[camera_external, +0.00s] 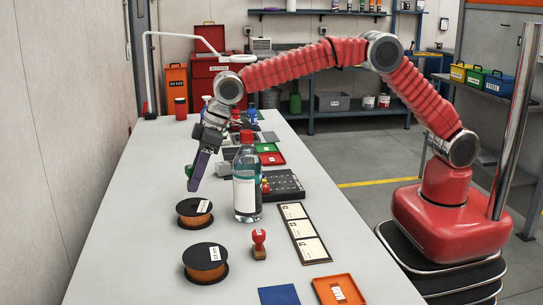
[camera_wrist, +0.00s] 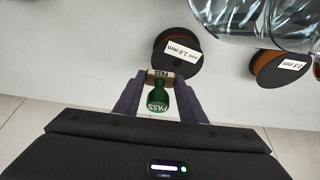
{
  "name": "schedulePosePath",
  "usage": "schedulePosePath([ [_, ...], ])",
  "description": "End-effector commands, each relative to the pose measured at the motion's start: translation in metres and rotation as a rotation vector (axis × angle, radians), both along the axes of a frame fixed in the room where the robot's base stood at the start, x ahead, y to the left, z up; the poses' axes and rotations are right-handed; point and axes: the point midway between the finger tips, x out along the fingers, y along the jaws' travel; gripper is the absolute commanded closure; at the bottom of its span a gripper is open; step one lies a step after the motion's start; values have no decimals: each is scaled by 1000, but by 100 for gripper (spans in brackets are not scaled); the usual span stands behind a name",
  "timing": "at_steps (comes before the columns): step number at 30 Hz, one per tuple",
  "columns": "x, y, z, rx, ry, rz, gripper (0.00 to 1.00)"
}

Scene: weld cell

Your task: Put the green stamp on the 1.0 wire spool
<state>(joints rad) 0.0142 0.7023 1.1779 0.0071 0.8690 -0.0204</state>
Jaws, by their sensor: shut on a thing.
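My gripper (camera_external: 192,186) is shut on the green stamp (camera_wrist: 158,97), which shows between the two fingers (camera_wrist: 160,108) in the wrist view, its base towards the spool. In the external view a bit of the green stamp (camera_external: 188,171) shows beside the fingers. The 1.0 wire spool (camera_wrist: 176,60), orange-brown with a black rim and a white "1.0 mm" label, lies just ahead of the stamp in the wrist view. It appears to be the farther spool (camera_external: 194,213) in the external view, below and nearer the camera than my gripper. Whether the stamp touches it I cannot tell.
A second spool, labelled 0.8 mm (camera_wrist: 281,66), lies nearer the external camera (camera_external: 205,264). A tall clear bottle (camera_external: 247,190) with a red cap stands close to the right of the spools. A red stamp (camera_external: 259,244), label cards (camera_external: 304,235) and an orange tray (camera_external: 320,287) lie nearer.

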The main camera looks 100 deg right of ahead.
Motion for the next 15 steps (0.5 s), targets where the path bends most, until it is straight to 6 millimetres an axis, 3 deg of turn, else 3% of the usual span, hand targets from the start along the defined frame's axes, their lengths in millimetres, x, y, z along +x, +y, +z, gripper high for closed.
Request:
schedulePosePath([
  [5,0,0,-5,0,2,0,85],
  [15,0,0,-37,0,0,0,85],
])
